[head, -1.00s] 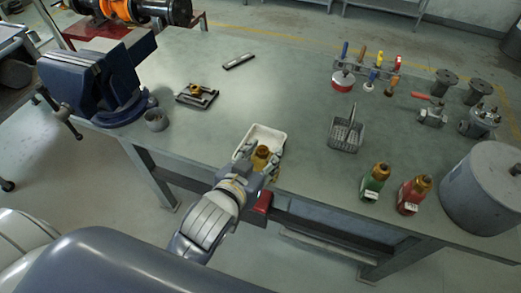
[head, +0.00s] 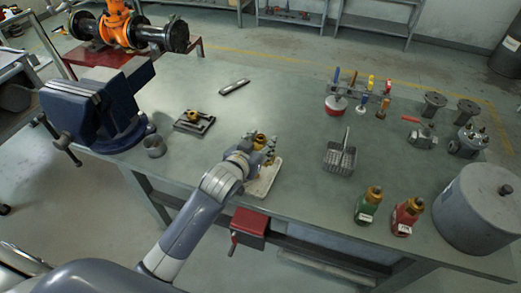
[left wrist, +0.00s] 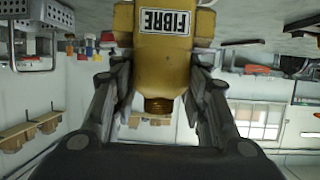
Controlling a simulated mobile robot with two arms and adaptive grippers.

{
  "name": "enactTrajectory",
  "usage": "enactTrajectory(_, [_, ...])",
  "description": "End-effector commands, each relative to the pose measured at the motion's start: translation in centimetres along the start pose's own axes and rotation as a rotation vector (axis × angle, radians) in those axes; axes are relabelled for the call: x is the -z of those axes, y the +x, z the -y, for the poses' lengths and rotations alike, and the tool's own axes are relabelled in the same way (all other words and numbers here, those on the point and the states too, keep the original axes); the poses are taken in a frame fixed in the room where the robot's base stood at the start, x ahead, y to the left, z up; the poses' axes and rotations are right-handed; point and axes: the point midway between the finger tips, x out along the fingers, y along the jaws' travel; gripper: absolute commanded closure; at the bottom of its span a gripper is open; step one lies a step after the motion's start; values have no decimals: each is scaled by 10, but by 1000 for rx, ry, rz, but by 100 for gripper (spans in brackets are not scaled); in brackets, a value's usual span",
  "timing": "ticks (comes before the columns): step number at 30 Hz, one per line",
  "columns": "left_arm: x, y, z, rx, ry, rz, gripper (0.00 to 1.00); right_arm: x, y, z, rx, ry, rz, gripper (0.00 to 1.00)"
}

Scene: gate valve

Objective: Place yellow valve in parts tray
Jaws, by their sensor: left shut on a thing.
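The yellow valve (left wrist: 163,55) is a yellow, bottle-like body with a white FIBRE label and a brass-coloured neck. In the left wrist view it sits between my left gripper's two fingers (left wrist: 160,85). In the head view my left gripper (head: 264,149) is shut on the yellow valve (head: 259,138), over the far part of the parts tray. The white parts tray (head: 262,185) lies near the table's front edge, and its far side is hidden behind the gripper. I cannot tell whether the valve touches the tray. My right gripper is not in view.
A blue vise (head: 98,105) stands at the table's left. A dark plate with a brass part (head: 194,121) lies left of the tray. A grey basket (head: 340,158), a green bottle (head: 368,206) and a red bottle (head: 406,216) stand to the right. The table between is clear.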

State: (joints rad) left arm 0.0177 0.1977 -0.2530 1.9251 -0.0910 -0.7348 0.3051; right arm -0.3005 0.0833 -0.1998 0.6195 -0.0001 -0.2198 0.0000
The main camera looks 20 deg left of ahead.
Motion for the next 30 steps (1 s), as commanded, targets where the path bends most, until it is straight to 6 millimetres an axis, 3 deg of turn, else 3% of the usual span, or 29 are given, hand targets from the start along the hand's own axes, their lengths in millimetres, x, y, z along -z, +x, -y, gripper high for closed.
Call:
enactTrajectory(7, [-29, 11, 0, -1, 0, 2, 94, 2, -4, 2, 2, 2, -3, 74])
enactTrajectory(19, [-34, 13, -1, -1, 0, 0, 94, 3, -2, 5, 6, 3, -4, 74])
enactTrajectory(20, [-35, 13, -1, -1, 0, 3, 54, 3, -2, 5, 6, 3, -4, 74])
enactTrajectory(22, [-35, 13, -1, -1, 0, 3, 39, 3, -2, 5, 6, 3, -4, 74])
enactTrajectory(30, [-35, 13, -1, -1, 0, 4, 39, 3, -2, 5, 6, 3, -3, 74])
